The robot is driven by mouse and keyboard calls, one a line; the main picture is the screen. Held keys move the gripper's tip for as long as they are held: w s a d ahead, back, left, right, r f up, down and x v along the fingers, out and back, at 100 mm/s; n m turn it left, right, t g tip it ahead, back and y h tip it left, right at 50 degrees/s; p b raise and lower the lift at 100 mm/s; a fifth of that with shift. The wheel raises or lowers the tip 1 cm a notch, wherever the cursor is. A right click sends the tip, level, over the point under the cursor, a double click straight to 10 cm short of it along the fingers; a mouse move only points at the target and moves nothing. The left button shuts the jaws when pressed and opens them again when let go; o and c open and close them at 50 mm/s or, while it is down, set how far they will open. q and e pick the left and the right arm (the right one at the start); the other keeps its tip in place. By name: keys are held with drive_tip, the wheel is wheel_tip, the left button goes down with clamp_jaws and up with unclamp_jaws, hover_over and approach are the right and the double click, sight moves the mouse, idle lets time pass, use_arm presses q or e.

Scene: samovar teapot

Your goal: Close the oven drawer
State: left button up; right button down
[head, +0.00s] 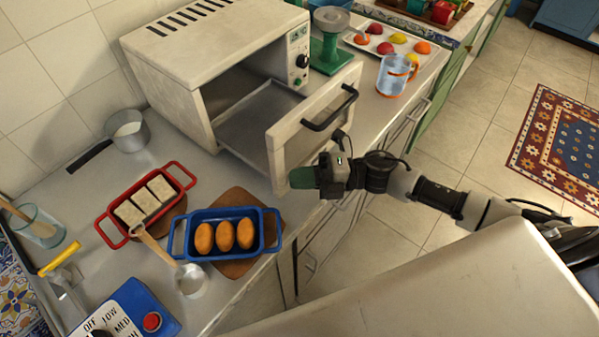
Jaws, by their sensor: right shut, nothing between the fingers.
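The white toaster oven (200,62) stands on the counter at upper middle, with knobs on its right panel. Its drawer is pulled out toward the front. The drawer front (290,148) is a pale panel with a dark bar handle (330,112), and the flat drawer floor (255,122) shows behind it. My right gripper (302,178) comes in from the right, shut and empty, its green fingertips pointing left. It overlaps the lower part of the drawer front in the picture; I cannot tell whether they touch. My left gripper is out of view.
On the counter left of the drawer are a blue dish (228,222) with brown rolls on a wooden board, a red dish (148,205) with pale slabs and a saucepan (127,131). A glass pitcher (393,76) and a green scale (330,45) stand right of the oven.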

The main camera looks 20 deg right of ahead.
sight(236, 146)
drive_tip(key=shift+w+a, duration=0.1)
idle(0.3)
drive_tip(key=w+a+b, duration=0.2)
drive_tip(key=w+a, duration=0.1)
drive_tip(key=w, duration=0.2)
drive_tip(key=w+a+b, duration=0.3)
drive_tip(key=w, duration=0.2)
drive_tip(key=w+a+b, duration=0.3)
drive_tip(key=w, duration=0.3)
drive_tip(key=shift+w+a+f, duration=0.1)
drive_tip(key=shift+a, duration=0.15)
drive_tip(key=shift+w+a, duration=0.2)
drive_tip(key=shift+w, duration=0.2)
drive_tip(key=shift+r, duration=0.35)
drive_tip(key=shift+d+r, duration=0.1)
